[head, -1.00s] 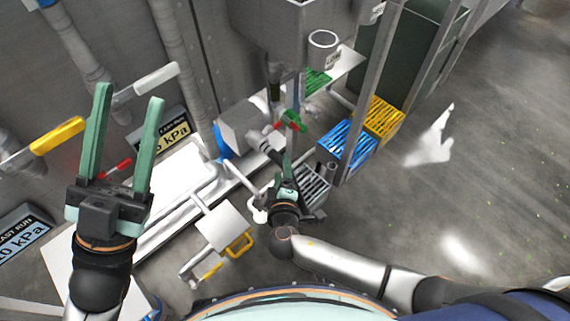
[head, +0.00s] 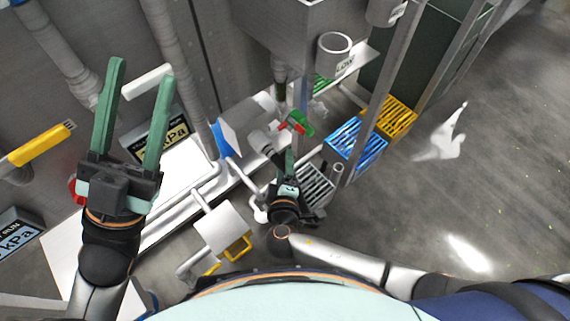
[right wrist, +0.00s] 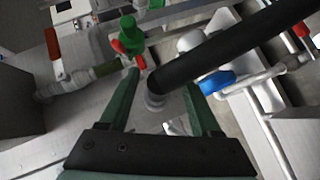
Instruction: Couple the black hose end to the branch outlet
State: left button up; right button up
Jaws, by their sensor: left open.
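A thick black hose (right wrist: 225,45) crosses the right wrist view from the upper right. Its lower end meets a grey ringed fitting (right wrist: 155,101) between my right fingers; whether they are joined is unclear. My right gripper (right wrist: 162,82) is open, its green fingers apart on either side of that end, with no clear contact. In the head view my right gripper (head: 289,160) points up below a green valve body with red parts (head: 296,123); the hose is hard to make out there. I cannot tell which fitting is the branch outlet. My left gripper (head: 140,72) is open and empty.
A yellow lever (head: 42,143) and a white lever (head: 147,82) are near my left gripper. Pipes and a kPa sign (head: 160,132) line the wall. Blue crate (head: 355,147), yellow crate (head: 388,118) and rack posts stand right; open floor (head: 470,190) lies beyond.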

grip_shut()
dwell(0.6)
pick_arm(q)
jog(key=shift+s, duration=0.1)
